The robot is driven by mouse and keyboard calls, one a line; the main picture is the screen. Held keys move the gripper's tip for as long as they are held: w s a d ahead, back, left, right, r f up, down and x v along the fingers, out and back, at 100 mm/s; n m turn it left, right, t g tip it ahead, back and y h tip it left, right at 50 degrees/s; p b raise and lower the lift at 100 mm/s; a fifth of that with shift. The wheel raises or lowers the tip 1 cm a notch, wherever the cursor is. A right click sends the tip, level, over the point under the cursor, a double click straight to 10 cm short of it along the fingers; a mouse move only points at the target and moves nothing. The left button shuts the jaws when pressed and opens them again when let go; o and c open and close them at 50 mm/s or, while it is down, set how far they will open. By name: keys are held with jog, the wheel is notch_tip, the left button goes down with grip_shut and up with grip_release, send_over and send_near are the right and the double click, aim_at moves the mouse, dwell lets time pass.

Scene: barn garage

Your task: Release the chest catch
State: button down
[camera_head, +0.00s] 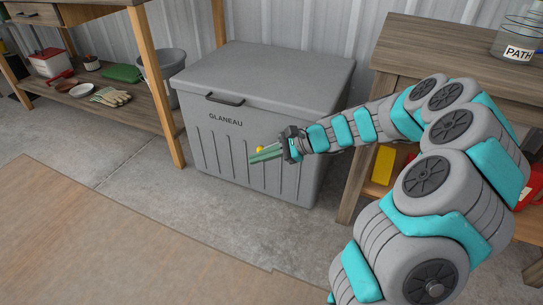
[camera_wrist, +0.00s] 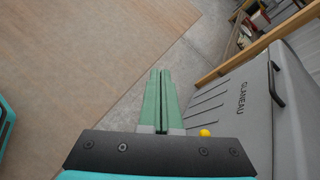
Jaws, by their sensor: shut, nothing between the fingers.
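The grey chest (camera_head: 245,120) labelled GLANEAU stands against the wall with its lid down. A dark handle (camera_head: 225,99) sits at the lid's front edge, left of its middle; it also shows in the wrist view (camera_wrist: 276,84). I cannot make out a separate catch. My gripper (camera_head: 252,158) has green fingers, held shut and empty in front of the chest's front face, below and right of the handle. In the wrist view the shut fingers (camera_wrist: 158,72) point past the chest, which is at right (camera_wrist: 235,110). A small yellow ball-like thing (camera_head: 260,149) shows beside the fingers.
A wooden workbench with a lower shelf (camera_head: 130,118) holding gloves and dishes stands left of the chest. A wooden table (camera_head: 400,50) with a labelled jar (camera_head: 515,45) stands at right. The floor before the chest is clear, partly covered by a brown sheet (camera_head: 100,240).

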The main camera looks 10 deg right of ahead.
jog(key=w+d+f+m+t+h+b, duration=0.1)
jog(key=w+d+f+m+t, duration=0.2)
jog(key=w+d+f+m, duration=0.35)
jog(key=w+d+f+m+t+h, duration=0.1)
jog(key=w+d+f+m+t, duration=0.2)
jog(key=d+f, duration=0.55)
jog(key=w+a+f+m+b, duration=0.1)
jog(key=w+a, duration=0.6)
jog(key=w, duration=0.1)
jog(key=shift+w+a+f+g, duration=0.15)
jog(key=shift+w+a+g, duration=0.15)
jog(key=shift+w+g, duration=0.1)
jog(key=shift+f+b, duration=0.1)
jog(key=shift+b, duration=0.2)
jog(key=shift+a, duration=0.15)
